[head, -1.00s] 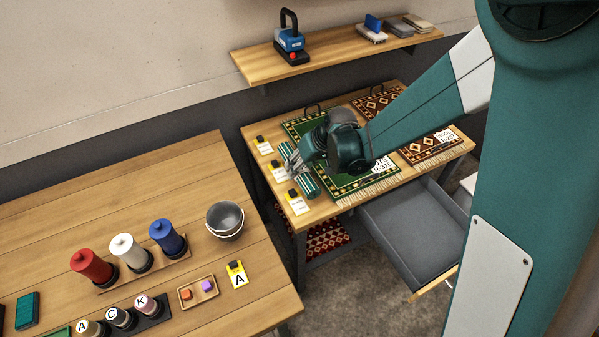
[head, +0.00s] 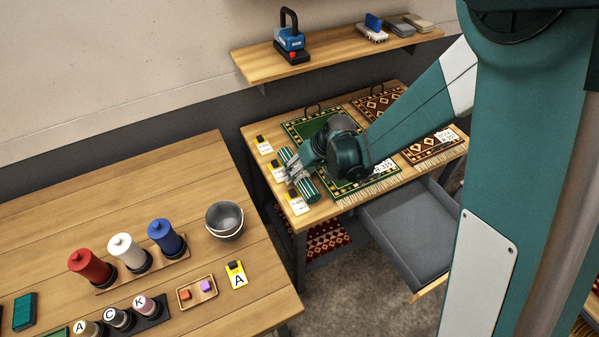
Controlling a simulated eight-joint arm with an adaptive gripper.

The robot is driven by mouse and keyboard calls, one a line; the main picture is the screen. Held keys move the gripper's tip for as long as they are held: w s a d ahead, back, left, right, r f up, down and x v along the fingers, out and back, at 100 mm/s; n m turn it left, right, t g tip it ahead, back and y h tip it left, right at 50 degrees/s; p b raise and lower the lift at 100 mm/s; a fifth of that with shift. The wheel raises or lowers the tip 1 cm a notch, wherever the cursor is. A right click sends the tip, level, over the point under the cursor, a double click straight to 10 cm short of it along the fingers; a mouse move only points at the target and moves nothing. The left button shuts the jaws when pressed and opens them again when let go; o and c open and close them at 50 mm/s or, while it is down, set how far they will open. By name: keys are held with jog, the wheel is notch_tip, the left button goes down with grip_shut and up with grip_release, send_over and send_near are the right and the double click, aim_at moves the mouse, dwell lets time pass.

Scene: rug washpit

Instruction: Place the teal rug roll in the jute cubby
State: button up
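Teal-and-white striped roll ends show on both sides of my gripper (head: 297,172), at the left edge of the table with the flat rugs. One striped part of the teal rug roll (head: 307,190) is at the near side, another at the far side. My gripper covers the middle, so I cannot tell if this is one roll or two. The fingers are down at the roll, touching it or very close; their gap is hidden. I cannot make out a jute cubby in this view.
A green patterned rug (head: 306,124) and brown rugs (head: 433,146) lie flat on the table. Black-and-yellow tags (head: 299,203) line its left edge. An open grey drawer (head: 405,235) juts out in front. A wall shelf (head: 340,52) hangs behind.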

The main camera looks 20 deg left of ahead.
jog(key=shift+r, duration=0.15)
jog(key=p+v, duration=0.2)
jog(key=v, duration=1)
dwell(0.4)
dwell(0.6)
jog(key=shift+r, duration=0.1)
jog(key=s+d+r+m+t+h, duration=0.1)
jog(key=s+d+r+m, duration=0.1)
jog(key=d+r, duration=0.65)
jog(key=s+d+r+m+t+h, duration=0.15)
jog(key=d+r, duration=0.35)
jog(key=d, duration=0.6)
jog(key=s+d+r+m+t+h, duration=0.1)
jog(key=s+d+r+m, duration=0.1)
jog(key=s+d, duration=0.5)
jog(key=s+d+r+m+t+h, duration=0.1)
jog(key=s+d+r+m+t, duration=0.1)
jog(key=s+d, duration=0.6)
jog(key=d+r+m, duration=0.1)
jog(key=d, duration=0.3)
jog(key=shift+s+d, duration=0.2)
jog(key=shift+o, duration=0.3)
jog(key=shift+h, duration=0.25)
